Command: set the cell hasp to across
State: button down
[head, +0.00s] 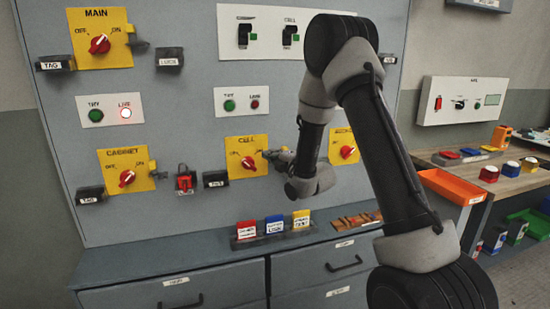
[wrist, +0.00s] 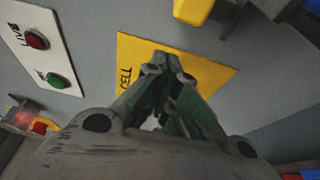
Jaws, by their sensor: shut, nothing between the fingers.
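The yellow CELL plate (head: 233,146) is on the grey board in the head view, with a red switch knob (head: 248,163) on it. In the wrist view the plate (wrist: 215,75) lies behind my fingers, with the word CELL at its left. My gripper (head: 267,155) is at the plate's right edge in the head view, its fingers shut and empty. In the wrist view its fingertips (wrist: 168,67) are together in front of the plate. The cell hasp cannot be made out behind my gripper, so its position and any contact are unclear. The knob is hidden in the wrist view.
The CABINET plate (head: 112,158) and MAIN plate (head: 84,20) are to the left, with a red padlock (head: 185,180) beside the CABINET plate. Another yellow plate (head: 336,136) is close on the right, partly behind my arm. A rack of coloured tags (head: 274,227) stands below on the cabinet top.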

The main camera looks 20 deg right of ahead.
jog(key=v, duration=0.9)
jog(key=shift+s+a, duration=0.15)
jog(key=shift+s, duration=0.35)
jog(key=shift+f, duration=0.1)
notch_tip(320, 180, down, 11)
jog(key=s+d+m+g+h, duration=0.2)
jog(key=s+m+g, duration=0.1)
jog(key=m+g, duration=0.25)
jog(key=s+d+f+m+g+h, duration=0.3)
jog(key=s+d+m+g+h, duration=0.15)
jog(key=s+m+g, duration=0.35)
jog(key=s+r+m, duration=0.8)
jog(key=s+r, duration=1.5)
jog(key=s, duration=0.2)
jog(key=shift+s+r+t+y, duration=0.25)
jog(key=shift+r+t+y, duration=0.1)
jog(key=shift+r+t, duration=0.1)
